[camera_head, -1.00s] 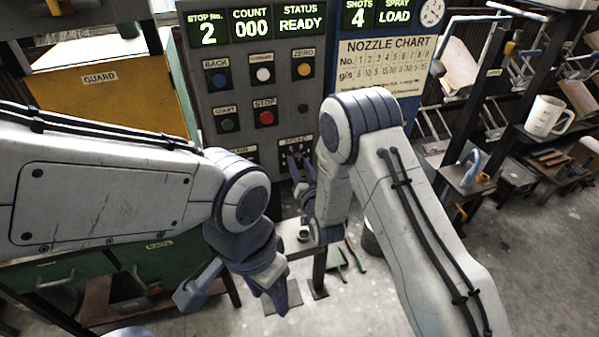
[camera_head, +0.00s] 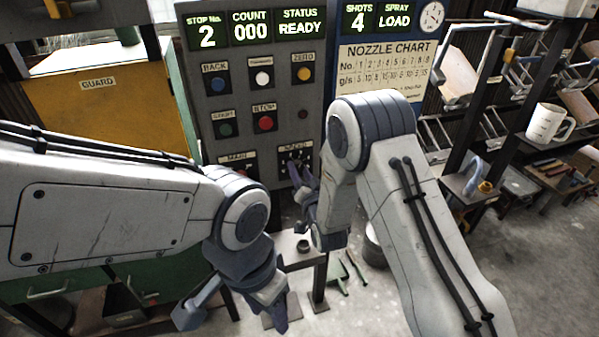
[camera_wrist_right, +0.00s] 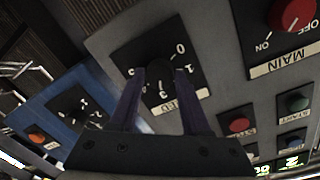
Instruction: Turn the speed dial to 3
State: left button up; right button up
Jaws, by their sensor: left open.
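The speed dial is a black knob (camera_wrist_right: 158,76) on a dark plate with white numbers, on the grey control panel. Its plate (camera_head: 296,155) shows at the panel's lower right in the head view. My right gripper (camera_wrist_right: 160,80) is at the dial, one finger on each side of the knob. I cannot tell whether the fingers press on it. The 0, 1 and 3 are readable in the right wrist view; the knob's pointer is not clear. My left gripper (camera_head: 232,314) is open and empty, low in front of the panel and apart from it.
The grey panel (camera_head: 240,105) carries blue, white, yellow, green and red buttons above the dial. The red MAIN switch (camera_wrist_right: 292,14) is beside the dial. A blue panel (camera_head: 345,83) adjoins it. A small table (camera_head: 300,262) stands below. A mug (camera_head: 545,122) sits on the right rack.

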jog(key=shift+o, duration=1.1)
jog(key=shift+s+d+f+b, duration=0.15)
jog(key=shift+s+b, duration=0.15)
jog(key=shift+s, duration=0.2)
jog(key=b+v, duration=0.3)
jog(key=v, duration=0.6)
jog(key=shift+s+r, duration=0.2)
